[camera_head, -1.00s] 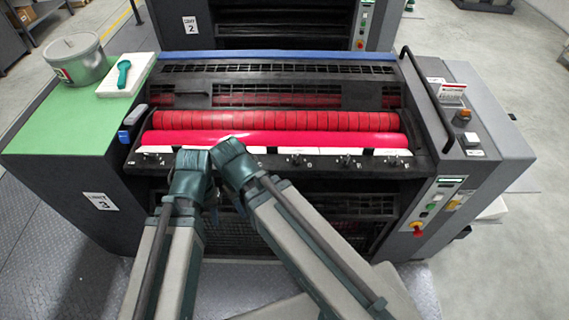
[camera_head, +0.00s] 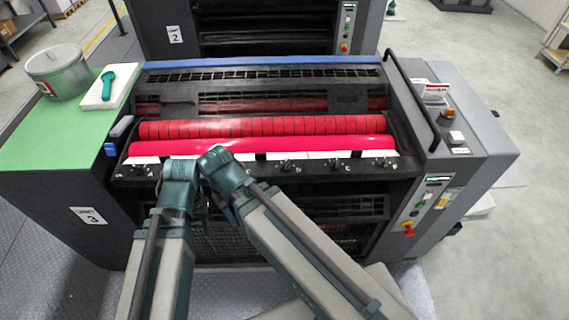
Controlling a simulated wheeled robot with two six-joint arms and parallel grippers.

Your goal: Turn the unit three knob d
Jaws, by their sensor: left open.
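Unit three (camera_head: 88,216) is the grey press in front of me. A row of small dark knobs runs along the ledge below its red rollers. By its place in the row, knob d (camera_head: 286,166) is the fourth from the left, uncovered and apart from both grippers. My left gripper (camera_head: 180,170) is over the left part of the row, open; its fingertips do not show clearly. My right gripper (camera_head: 216,158) is close beside it, left of knob d; its jaws cannot be made out. The two arms hide the second and third knobs.
The red rollers (camera_head: 270,127) lie just behind the knobs. A black handrail (camera_head: 412,98) and a control panel (camera_head: 425,205) are at the right. A grey tin (camera_head: 57,72) and a white pad with a green tool (camera_head: 108,84) stand on the green top at the left.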

